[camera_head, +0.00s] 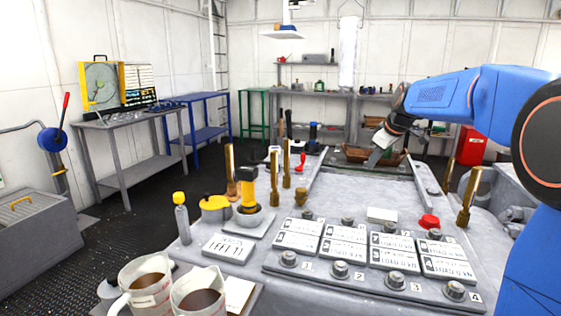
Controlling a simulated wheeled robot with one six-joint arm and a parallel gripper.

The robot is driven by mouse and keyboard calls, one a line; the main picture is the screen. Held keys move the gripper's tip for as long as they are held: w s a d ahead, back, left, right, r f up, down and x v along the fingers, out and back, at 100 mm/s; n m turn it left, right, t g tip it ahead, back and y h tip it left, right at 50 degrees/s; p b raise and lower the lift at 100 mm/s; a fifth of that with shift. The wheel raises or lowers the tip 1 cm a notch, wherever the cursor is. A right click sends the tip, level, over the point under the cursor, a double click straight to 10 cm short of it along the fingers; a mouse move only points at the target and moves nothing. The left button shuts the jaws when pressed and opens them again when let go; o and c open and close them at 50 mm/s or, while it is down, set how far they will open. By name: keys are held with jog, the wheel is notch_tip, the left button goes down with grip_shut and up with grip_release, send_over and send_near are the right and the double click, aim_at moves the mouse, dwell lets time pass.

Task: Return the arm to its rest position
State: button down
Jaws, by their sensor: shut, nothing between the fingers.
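My blue arm (440,95) reaches in from the right edge and bends down towards the back of the grey deck. My gripper (375,161) is at its end, tilted down and to the left. It is shut and empty. It appears in front of or just over a brown tray-like object (353,153) at the deck's back. I cannot tell whether it touches that object. The fingertips are small in this view.
The grey deck (345,190) carries label plates (345,243), knobs, a red button (429,221) and upright brass posts (468,196). Two cups of brown liquid (198,300) stand front left. A blue bench (200,130) and shelves are behind. Dark floor is open at left.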

jog(key=s+a+f+m, duration=0.1)
jog(key=s+f+m, duration=0.1)
jog(key=s, duration=1)
jog(key=s+a+f+m, duration=0.1)
jog(key=s+f+m, duration=0.1)
jog(key=s, duration=1.1)
jog(key=s+f+m+g+h, duration=0.1)
jog(key=s+f, duration=0.3)
jog(key=s, duration=0.8)
jog(key=shift+s+a+f+m, duration=0.3)
jog(key=shift+s+a+m, duration=0.1)
jog(key=shift+m, duration=0.4)
jog(key=s+f+m, duration=0.2)
jog(key=s+f, duration=0.5)
jog(key=s, duration=0.3)
jog(key=shift+s+d+f+h, duration=0.25)
jog(key=shift+d+f+h, duration=0.05)
jog(key=shift+h, duration=0.1)
